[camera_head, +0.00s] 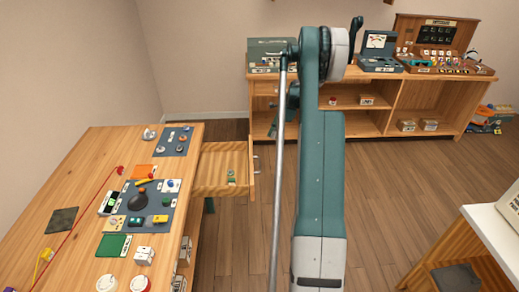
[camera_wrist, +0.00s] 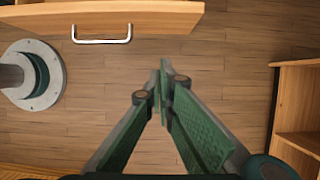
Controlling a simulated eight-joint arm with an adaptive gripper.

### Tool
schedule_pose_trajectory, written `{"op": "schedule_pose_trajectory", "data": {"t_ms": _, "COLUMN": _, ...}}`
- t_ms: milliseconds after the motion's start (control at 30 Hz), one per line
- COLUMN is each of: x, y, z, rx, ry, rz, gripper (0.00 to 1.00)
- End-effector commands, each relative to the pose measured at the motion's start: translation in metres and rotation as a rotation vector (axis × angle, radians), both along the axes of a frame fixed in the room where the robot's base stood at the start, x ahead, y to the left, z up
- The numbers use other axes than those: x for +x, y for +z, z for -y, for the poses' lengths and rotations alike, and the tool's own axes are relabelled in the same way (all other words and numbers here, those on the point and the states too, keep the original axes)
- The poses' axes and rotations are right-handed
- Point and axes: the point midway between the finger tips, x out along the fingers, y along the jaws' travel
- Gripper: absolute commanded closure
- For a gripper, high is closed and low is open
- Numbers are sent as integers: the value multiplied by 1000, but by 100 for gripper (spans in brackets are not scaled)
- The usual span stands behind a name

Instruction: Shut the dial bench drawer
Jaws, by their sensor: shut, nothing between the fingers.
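The dial bench (camera_head: 85,150) is the wooden table at the left in the head view. Its drawer (camera_head: 215,170) stands pulled out from the right side, with a small green item (camera_head: 231,180) inside near the front. The silver handle (camera_head: 256,164) is on the drawer's outer face. In the wrist view, the drawer front (camera_wrist: 165,14) crosses the top left, with the handle (camera_wrist: 101,39) below its edge. My gripper (camera_wrist: 164,75) is shut and empty, below and right of the handle in that view, apart from it. The arm largely hides it in the head view.
The bench top holds phone parts, a grey mat (camera_head: 172,141) and a red cord (camera_head: 85,205). A wooden shelf unit (camera_head: 425,85) with devices stands at the back. A white-topped counter (camera_head: 495,222) is at the right. Bare floor (camera_head: 400,180) lies between them.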

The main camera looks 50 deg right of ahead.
Motion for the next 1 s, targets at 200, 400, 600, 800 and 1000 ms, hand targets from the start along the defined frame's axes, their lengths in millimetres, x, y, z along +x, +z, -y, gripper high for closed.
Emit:
{"op": "schedule_pose_trajectory", "data": {"t_ms": 200, "x": 1, "y": -2, "z": -1, "rx": 0, "ry": 1, "rz": 0, "gripper": 100}}
{"op": "schedule_pose_trajectory", "data": {"t_ms": 400, "x": 4, "y": -14, "z": -4, "rx": 0, "ry": 1, "rz": 0, "gripper": 100}}
{"op": "schedule_pose_trajectory", "data": {"t_ms": 600, "x": 10, "y": -36, "z": -10, "rx": -1, "ry": 2, "rz": 1, "gripper": 100}}
{"op": "schedule_pose_trajectory", "data": {"t_ms": 800, "x": 19, "y": -64, "z": -18, "rx": -1, "ry": 3, "rz": 1, "gripper": 100}}
{"op": "schedule_pose_trajectory", "data": {"t_ms": 1000, "x": 26, "y": -93, "z": -26, "rx": 0, "ry": 1, "rz": 0, "gripper": 100}}
